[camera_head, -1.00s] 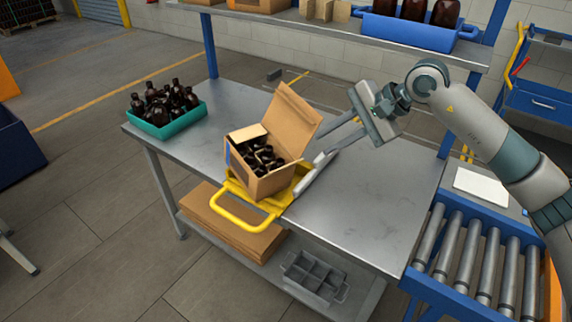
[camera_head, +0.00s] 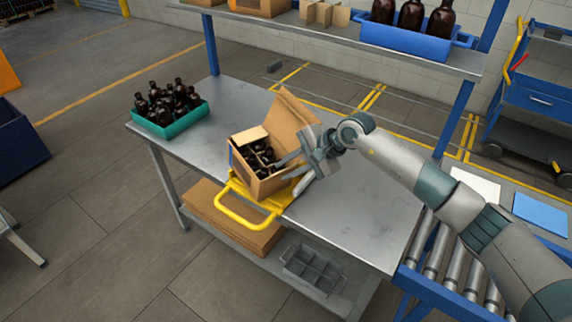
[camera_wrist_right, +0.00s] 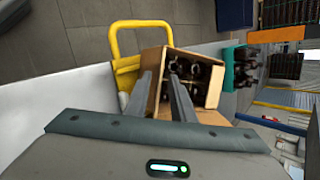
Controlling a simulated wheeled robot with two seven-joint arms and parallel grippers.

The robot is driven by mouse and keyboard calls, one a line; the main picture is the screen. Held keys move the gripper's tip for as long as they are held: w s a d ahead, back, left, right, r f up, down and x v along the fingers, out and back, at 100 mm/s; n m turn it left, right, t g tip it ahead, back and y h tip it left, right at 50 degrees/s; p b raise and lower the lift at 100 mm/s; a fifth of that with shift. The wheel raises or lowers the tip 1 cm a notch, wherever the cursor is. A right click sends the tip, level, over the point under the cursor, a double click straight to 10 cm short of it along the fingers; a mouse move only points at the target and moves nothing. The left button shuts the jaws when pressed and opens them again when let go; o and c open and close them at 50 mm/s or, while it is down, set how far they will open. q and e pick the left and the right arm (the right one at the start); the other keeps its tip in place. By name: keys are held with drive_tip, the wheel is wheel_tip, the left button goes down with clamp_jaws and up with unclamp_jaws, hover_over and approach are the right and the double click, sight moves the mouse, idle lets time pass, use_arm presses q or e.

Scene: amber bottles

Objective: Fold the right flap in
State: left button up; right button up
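The open cardboard box (camera_head: 262,184) holds several dark bottles (camera_head: 262,158) and sits on the yellow-handled fixture (camera_head: 243,213). A small flap (camera_head: 250,136) lies over its left end. A large flap (camera_head: 293,118) stands up at the back and leans outward. I cannot make out the right flap, which the gripper may hide. My right gripper (camera_head: 282,168) is at the box's right side. In the right wrist view the box (camera_wrist_right: 154,62) is ahead, and the parted fingers (camera_wrist_right: 160,76) reach its near edge with a gap between them; contact is unclear. My left gripper is out of view.
A teal crate of bottles (camera_head: 179,124) stands at the table's left end. A shelf (camera_head: 330,36) with a blue bin (camera_head: 408,39) runs above the back. The steel table (camera_head: 345,222) is clear at front right. A grey divided tray (camera_head: 314,270) is on the lower shelf.

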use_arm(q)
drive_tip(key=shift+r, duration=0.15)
use_arm(e)
drive_tip(key=shift+w+a+f, duration=0.1)
drive_tip(key=shift+a+f, duration=0.15)
drive_tip(key=shift+f, duration=0.1)
clamp_jaws()
use_arm(q)
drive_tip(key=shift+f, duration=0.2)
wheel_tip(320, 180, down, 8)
drive_tip(key=b, duration=0.8)
use_arm(e)
drive_tip(key=g+h, duration=0.1)
drive_tip(key=w+g+h, duration=0.1)
drive_tip(key=a+g+h, duration=0.1)
drive_tip(key=g, duration=0.1)
drive_tip(key=shift+w+r+m, duration=0.3)
drive_tip(key=shift+w+r, duration=0.05)
drive_tip(key=shift+r, duration=0.05)
drive_tip(key=shift+w+a+r+g+h+b, duration=0.25)
drive_tip(key=shift+g+h+b, duration=0.45)
drive_tip(key=shift+b, duration=0.4)
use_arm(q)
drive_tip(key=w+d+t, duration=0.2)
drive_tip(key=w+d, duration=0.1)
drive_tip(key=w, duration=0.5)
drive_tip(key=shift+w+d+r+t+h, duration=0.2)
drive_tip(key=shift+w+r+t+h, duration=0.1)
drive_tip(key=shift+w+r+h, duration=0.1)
